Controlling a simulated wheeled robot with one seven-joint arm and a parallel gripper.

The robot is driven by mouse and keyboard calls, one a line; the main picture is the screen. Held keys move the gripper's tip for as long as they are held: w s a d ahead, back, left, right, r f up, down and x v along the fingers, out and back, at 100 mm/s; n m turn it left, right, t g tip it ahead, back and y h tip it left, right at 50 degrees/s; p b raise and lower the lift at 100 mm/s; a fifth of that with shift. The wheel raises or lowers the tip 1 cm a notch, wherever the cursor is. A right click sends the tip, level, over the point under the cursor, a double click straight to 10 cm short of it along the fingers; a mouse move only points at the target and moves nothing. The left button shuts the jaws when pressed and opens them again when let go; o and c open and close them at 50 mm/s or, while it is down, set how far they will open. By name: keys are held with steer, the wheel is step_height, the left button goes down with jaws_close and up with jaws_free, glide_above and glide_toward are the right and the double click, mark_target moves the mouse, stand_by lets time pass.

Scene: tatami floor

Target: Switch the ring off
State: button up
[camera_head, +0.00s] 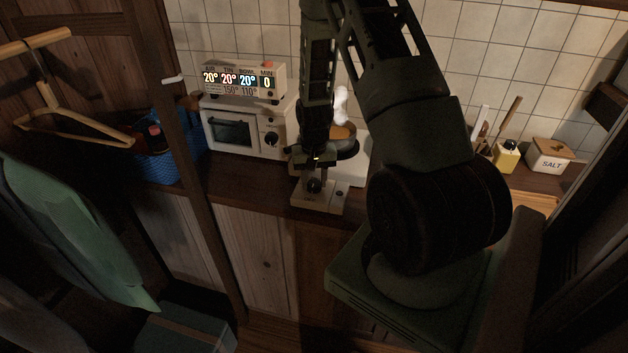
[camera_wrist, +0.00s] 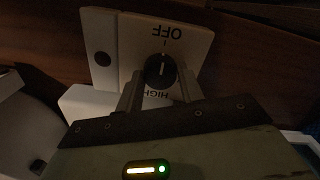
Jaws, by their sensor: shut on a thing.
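The ring's control panel (camera_wrist: 105,35) is a pale plate at the front of the counter, with a dark round knob (camera_wrist: 160,70). In the wrist view, OFF and HIGH appear upside down, OFF above the knob and HIGH below it. A pale line on the knob lies roughly upright in the picture, on the OFF side as far as I can tell. My gripper (camera_wrist: 160,88) is shut on the knob, one finger at each side. In the head view, the knob (camera_head: 314,186) shows just below my gripper (camera_head: 316,163). The ring (camera_head: 343,150) is partly hidden behind my arm.
A small white oven (camera_head: 236,131) with a lit display (camera_head: 239,80) stands left of the panel. A blue basket (camera_head: 172,165) is further left, behind a wooden post. A salt box (camera_head: 549,154) and a yellow pot (camera_head: 506,156) stand at the right.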

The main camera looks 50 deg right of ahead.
mark_target(314, 183)
stand_by(0.3)
steer(key=o, duration=1)
step_height(314, 183, up, 18)
steer(key=shift+f+b, duration=0.25)
steer(key=shift+b, duration=0.65)
